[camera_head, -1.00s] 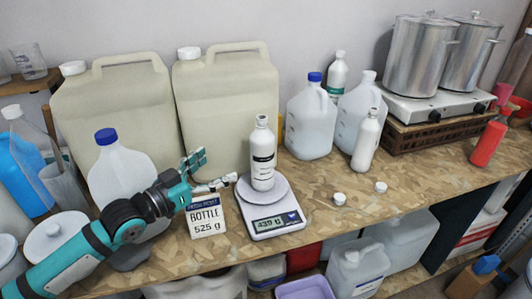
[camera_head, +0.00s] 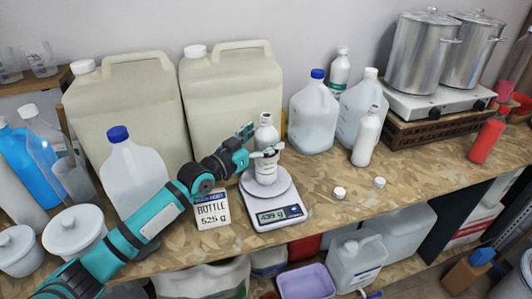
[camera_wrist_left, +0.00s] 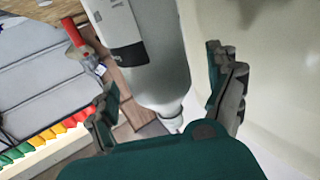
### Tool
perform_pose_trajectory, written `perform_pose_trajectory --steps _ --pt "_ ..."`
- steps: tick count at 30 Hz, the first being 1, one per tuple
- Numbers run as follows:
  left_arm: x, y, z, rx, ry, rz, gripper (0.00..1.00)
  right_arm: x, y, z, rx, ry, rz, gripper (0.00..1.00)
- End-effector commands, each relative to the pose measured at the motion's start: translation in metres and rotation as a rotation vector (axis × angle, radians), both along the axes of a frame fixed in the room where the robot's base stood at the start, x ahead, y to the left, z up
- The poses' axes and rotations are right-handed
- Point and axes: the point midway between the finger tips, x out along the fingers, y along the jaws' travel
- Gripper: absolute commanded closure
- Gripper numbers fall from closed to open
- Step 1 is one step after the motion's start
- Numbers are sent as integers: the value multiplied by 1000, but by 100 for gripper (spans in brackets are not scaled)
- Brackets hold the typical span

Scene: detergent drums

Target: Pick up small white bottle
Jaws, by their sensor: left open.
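A small white bottle (camera_head: 266,168) with a dark label stands upright on a kitchen scale (camera_head: 277,214) reading about 439 g. My left gripper (camera_head: 260,143) is at the bottle's upper part, with its fingers open on either side. In the left wrist view the bottle (camera_wrist_left: 155,65) lies between the two spread fingers of the left gripper (camera_wrist_left: 168,95), with a gap on the right side. The fingers partly cover the bottle's label and shoulder in the head view. My right gripper is not seen.
A card (camera_head: 211,209) reading "BOTTLE 525 g" stands left of the scale. Large beige canisters (camera_head: 235,100) stand close behind, and a jug with a blue cap (camera_head: 135,175) is at left. Another white bottle (camera_head: 366,138) and two loose caps (camera_head: 339,193) are at right.

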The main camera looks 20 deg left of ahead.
Motion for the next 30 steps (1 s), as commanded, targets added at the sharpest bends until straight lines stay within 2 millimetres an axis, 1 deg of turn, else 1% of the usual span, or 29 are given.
perform_pose_trajectory --steps 1,3,11,18,30 --pt "6 -3 2 -1 0 0 11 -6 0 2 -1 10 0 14" --pt "10 -5 1 -1 0 0 11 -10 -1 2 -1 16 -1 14" --pt "12 -6 0 1 0 -1 11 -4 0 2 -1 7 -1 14" --pt "12 -6 0 1 0 0 42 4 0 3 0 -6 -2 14" --pt "12 -6 0 0 0 0 94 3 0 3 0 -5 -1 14"
